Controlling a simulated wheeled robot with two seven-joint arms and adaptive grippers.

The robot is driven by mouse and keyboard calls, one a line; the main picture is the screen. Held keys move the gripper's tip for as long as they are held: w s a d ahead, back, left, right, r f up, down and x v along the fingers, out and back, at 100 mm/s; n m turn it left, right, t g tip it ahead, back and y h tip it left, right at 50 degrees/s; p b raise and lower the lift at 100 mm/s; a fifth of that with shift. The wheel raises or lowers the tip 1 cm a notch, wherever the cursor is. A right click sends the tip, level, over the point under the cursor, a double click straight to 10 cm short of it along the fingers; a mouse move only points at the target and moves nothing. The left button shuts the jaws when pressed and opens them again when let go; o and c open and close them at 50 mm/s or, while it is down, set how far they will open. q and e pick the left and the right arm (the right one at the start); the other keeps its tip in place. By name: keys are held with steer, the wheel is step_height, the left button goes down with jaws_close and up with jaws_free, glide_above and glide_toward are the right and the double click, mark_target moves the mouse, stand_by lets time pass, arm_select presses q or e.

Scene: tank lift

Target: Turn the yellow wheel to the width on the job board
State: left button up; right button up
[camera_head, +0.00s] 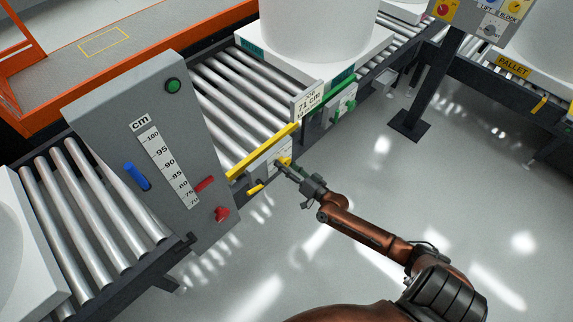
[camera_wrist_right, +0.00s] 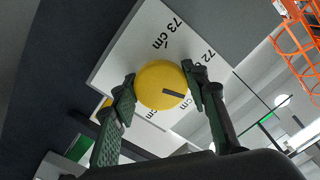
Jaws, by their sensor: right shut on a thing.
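The yellow wheel (camera_wrist_right: 157,79) sits on a white dial plate (camera_wrist_right: 118,62) marked 73 cm and 72 cm. A third label is partly hidden, its number unreadable. My right gripper (camera_wrist_right: 160,88) is shut on the wheel, one finger on each side. In the head view the right gripper (camera_head: 283,166) reaches the plate beside the conveyor, covering most of the wheel. The job board (camera_head: 308,103) reads 71 cm. My left gripper is not in view.
A grey panel (camera_head: 128,110) with a cm scale, a blue marker (camera_head: 137,176) and a red marker (camera_head: 204,184) stands left of the wheel. A yellow bar (camera_head: 263,152) runs along the roller conveyor (camera_head: 235,105). White tanks stand behind. The floor at right is clear around a post.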

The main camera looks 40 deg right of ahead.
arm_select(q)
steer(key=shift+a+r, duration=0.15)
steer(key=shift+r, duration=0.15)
arm_select(e)
steer(key=m, duration=0.3)
steer(key=shift+m, duration=0.3)
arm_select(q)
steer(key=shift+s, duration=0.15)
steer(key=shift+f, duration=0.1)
arm_select(e)
steer(key=o, duration=1.2)
steer(key=s+d, duration=0.1)
steer(key=s, duration=1.1)
